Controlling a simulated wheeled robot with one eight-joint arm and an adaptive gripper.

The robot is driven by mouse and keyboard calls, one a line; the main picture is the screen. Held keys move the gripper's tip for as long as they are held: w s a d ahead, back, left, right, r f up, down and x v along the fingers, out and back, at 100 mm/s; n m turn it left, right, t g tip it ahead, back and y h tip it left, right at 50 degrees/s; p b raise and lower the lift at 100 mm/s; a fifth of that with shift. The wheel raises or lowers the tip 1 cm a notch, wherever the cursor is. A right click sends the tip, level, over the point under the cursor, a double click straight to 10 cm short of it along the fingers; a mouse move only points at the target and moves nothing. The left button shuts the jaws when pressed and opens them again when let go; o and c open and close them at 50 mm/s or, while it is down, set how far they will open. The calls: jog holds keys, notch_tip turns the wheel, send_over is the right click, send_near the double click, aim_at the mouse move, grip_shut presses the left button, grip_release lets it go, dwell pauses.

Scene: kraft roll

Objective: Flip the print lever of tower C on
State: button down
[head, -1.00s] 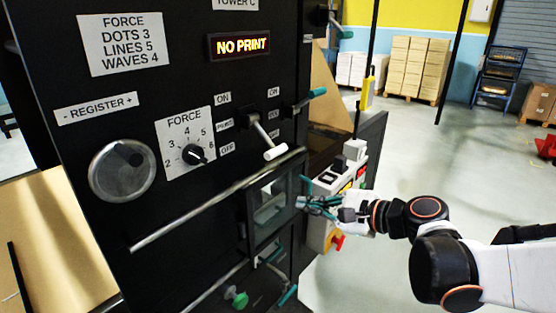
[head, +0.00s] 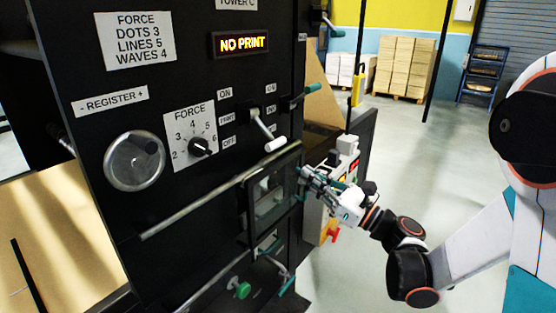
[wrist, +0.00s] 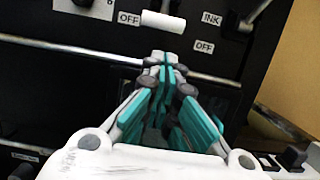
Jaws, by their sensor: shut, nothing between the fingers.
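The print lever (head: 275,145) is a metal rod with a white handle on tower C's black panel (head: 230,172). It slants down, its handle beside the OFF label (head: 228,141). In the wrist view its white handle (wrist: 163,21) lies just beyond my fingertips, with a small gap that I cannot judge exactly. My gripper (head: 303,172) has teal and grey fingers, closed together and empty, below and right of the handle in the head view. The fingers also show shut in the wrist view (wrist: 163,58). The display (head: 240,44) reads NO PRINT.
A long metal bar (head: 215,193) crosses the panel below the lever. A teal-handled lever (head: 312,88) sits to its right. A force dial (head: 199,146) and register knob (head: 134,160) lie left. A control box (head: 344,160) stands behind my gripper. Open floor lies right.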

jog(key=b+x, duration=0.1)
jog(key=x, duration=0.9)
dwell(0.4)
jog(key=shift+s+d+r+g+h+p, duration=0.15)
jog(key=shift+d+r+g+h+p, duration=0.15)
jog(key=shift+p, duration=0.25)
notch_tip(320, 180, up, 17)
jog(key=s+d+g+h+p, duration=0.1)
jog(key=g+h+p, duration=0.7)
jog(key=p, duration=1.5)
jog(key=shift+s+d+f+g+h+p, duration=0.25)
jog(key=shift+d+g+h+p, duration=0.2)
jog(key=shift+h, duration=1.25)
